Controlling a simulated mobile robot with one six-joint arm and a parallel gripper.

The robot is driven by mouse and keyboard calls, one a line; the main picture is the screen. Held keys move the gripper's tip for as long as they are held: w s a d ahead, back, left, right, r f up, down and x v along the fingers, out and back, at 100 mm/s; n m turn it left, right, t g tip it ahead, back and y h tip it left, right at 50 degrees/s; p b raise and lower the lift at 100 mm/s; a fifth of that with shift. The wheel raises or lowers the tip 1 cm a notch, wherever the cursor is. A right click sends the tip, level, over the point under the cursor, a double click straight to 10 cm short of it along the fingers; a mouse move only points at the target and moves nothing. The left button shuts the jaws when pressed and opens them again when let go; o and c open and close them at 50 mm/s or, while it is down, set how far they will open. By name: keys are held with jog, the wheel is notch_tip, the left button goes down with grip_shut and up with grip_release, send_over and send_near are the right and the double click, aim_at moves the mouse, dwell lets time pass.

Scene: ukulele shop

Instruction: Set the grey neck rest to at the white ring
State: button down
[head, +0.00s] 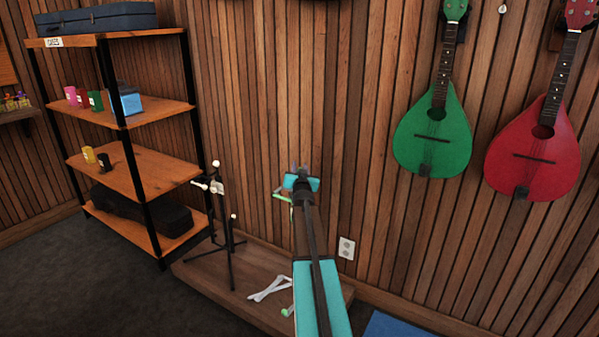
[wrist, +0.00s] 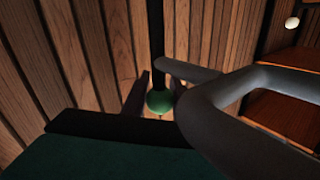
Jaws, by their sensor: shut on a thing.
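The grey neck rest (wrist: 225,100) shows as a thick bent tube close up in the wrist view, passing in front of a thin black upright pole (wrist: 155,35). My gripper (head: 300,176) is in front of the wood wall at the middle of the head view. It also shows in the wrist view (wrist: 160,95), dark fingers closed around the area by a round green knob (wrist: 159,101). It is shut on the neck rest, though the contact is partly hidden. In the head view my arm covers most of the stand. I cannot make out the white ring.
A black stand with white arms (head: 216,187) is left of my arm on a low wooden platform (head: 240,265). A white crossed piece (head: 268,289) lies there. Shelves (head: 150,115) stand left. Green (head: 433,140) and red (head: 533,150) instruments hang right.

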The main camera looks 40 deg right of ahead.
notch_tip(320, 180, up, 10)
jog(key=p, duration=0.7)
jog(key=shift+w, duration=0.15)
jog(key=shift+a+f, duration=0.1)
jog(key=c, duration=1.4)
grip_release()
jog(key=shift+c, duration=0.2)
jog(key=shift+f, duration=0.1)
jog(key=shift+s, duration=0.2)
jog(key=v, duration=1.3)
jog(key=shift+s+a, duration=0.15)
jog(key=shift+a, duration=0.15)
